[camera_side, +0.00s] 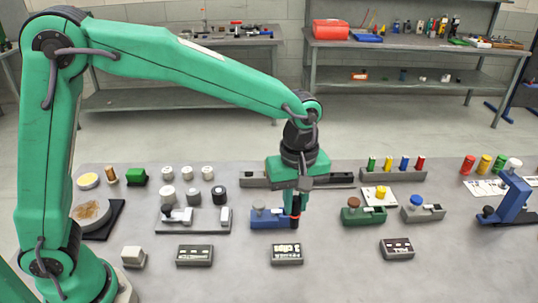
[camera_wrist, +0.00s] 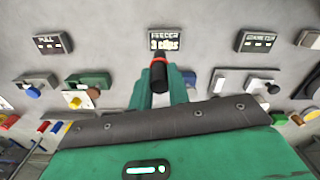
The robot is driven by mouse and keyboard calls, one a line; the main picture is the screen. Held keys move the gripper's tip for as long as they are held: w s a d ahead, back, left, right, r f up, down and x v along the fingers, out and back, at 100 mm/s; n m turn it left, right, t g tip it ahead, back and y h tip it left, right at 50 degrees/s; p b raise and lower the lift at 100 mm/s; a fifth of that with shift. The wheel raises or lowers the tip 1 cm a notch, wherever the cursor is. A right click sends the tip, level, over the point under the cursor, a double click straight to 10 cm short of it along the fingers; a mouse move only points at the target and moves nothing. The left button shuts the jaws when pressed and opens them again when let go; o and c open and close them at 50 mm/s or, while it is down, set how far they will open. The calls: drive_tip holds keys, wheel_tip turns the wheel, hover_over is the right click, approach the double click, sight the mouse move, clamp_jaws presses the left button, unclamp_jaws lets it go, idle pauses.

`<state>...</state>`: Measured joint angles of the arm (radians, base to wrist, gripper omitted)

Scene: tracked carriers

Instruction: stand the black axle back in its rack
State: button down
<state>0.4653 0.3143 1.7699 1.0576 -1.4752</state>
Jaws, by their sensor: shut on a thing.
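My gripper (camera_side: 297,203) is shut on the black axle (camera_side: 295,208), which is upright and has an orange-red band. The axle also shows in the wrist view (camera_wrist: 158,76), between the green fingers of my gripper (camera_wrist: 160,88). In the side view a long dark grey bar (camera_side: 254,180) lies behind my gripper, partly hidden by it; I cannot tell for sure whether it is the axle's rack. A blue fixture (camera_side: 266,221) stands just left of the axle. I cannot tell whether the axle touches anything below.
A block with several coloured pins (camera_side: 400,176), a green fixture (camera_side: 352,219) and a grey fixture (camera_side: 425,215) stand to the right. A two-post carrier (camera_side: 195,226) stands to the left. Dark label blocks (camera_side: 287,254) line the front, with bare table between them.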

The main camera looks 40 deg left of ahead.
drive_tip(key=shift+w+a, duration=0.1)
drive_tip(key=w+a+n, duration=0.1)
drive_tip(key=w+a, duration=0.3)
drive_tip(key=a, duration=0.5)
drive_tip(key=w+a+f+n, duration=0.1)
drive_tip(key=w+a, duration=0.3)
drive_tip(key=a, duration=0.5)
drive_tip(key=w+a+f+n, duration=0.1)
drive_tip(key=w+a, duration=0.3)
drive_tip(key=a, duration=0.5)
drive_tip(key=shift+a+f+n, duration=0.2)
drive_tip(key=shift+f+n, duration=0.05)
drive_tip(key=shift+n, duration=0.45)
drive_tip(key=shift+f, duration=0.25)
drive_tip(key=shift+f, duration=1.75)
drive_tip(key=shift+w+f, duration=0.1)
drive_tip(key=shift+f, duration=1.75)
idle(0.7)
